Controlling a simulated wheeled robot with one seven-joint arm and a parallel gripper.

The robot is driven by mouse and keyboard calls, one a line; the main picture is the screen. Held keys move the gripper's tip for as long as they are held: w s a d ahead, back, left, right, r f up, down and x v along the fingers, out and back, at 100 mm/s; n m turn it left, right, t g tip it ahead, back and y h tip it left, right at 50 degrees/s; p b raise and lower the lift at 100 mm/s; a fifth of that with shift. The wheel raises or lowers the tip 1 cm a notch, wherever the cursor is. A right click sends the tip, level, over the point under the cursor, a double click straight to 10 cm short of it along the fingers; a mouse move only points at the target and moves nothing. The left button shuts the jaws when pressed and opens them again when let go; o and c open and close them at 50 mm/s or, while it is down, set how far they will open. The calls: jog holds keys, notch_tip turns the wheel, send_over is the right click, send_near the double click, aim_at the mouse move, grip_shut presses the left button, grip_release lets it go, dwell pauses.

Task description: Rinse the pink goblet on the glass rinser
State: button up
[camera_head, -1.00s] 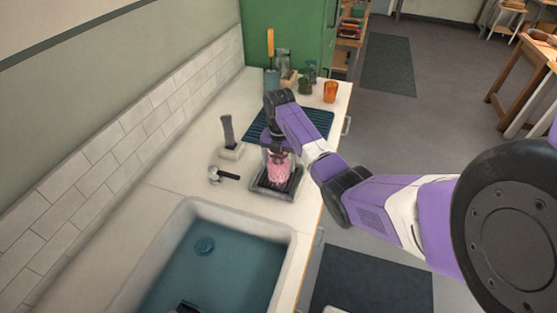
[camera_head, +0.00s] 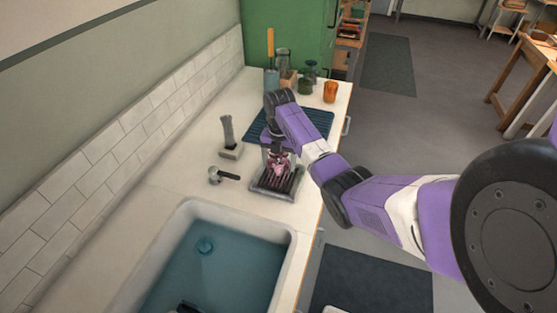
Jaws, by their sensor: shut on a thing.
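The pink goblet (camera_head: 281,164) is in my gripper (camera_head: 279,153), which is shut on it and points down over the counter. The goblet is small in view and partly hidden by the gripper, so its exact tilt is hard to tell. The glass rinser (camera_head: 274,183) is a dark slatted tray with a pale rim on the counter beside the sink. The goblet is at the rear part of the rinser; I cannot tell whether it touches the slats.
A sink (camera_head: 236,254) with bluish water lies in front. A tap (camera_head: 220,175) and a grey upright handle (camera_head: 228,132) stand left of the rinser. A dark ribbed mat (camera_head: 256,124) lies behind, then several jars and an orange cup (camera_head: 330,91).

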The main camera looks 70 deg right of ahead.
jog(key=shift+r+p, duration=2.35)
jog(key=shift+r, duration=1.15)
jog(key=shift+s, duration=0.1)
